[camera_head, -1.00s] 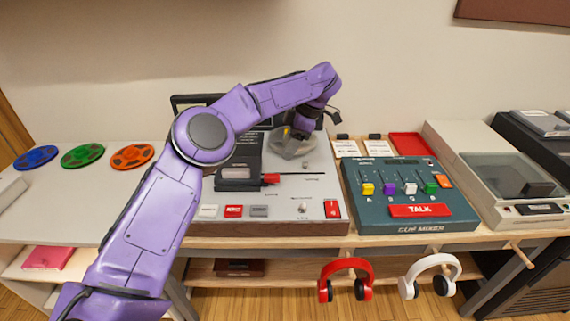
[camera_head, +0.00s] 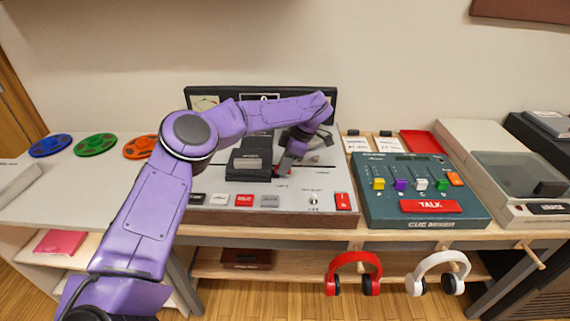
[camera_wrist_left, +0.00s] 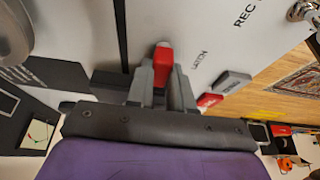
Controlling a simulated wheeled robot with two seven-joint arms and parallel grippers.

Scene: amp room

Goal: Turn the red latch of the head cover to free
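The red latch (camera_wrist_left: 163,62) stands between the two grey fingers of my left gripper (camera_wrist_left: 162,80) in the left wrist view, beside the printed word LATCH. I cannot tell whether the fingers press on it. In the head view my left gripper (camera_head: 286,164) points down at the right end of the dark head cover (camera_head: 250,160), and only a bit of red shows by the fingertips. The cover sits on the pale tape deck (camera_head: 215,217). My right gripper is not in view.
A teal cue mixer (camera_head: 440,205) with coloured sliders stands right of the deck. Orange (camera_head: 140,147), green (camera_head: 95,144) and blue (camera_head: 50,145) reels lie at the left. Red (camera_head: 353,262) and white (camera_head: 438,262) headphones hang below the front edge.

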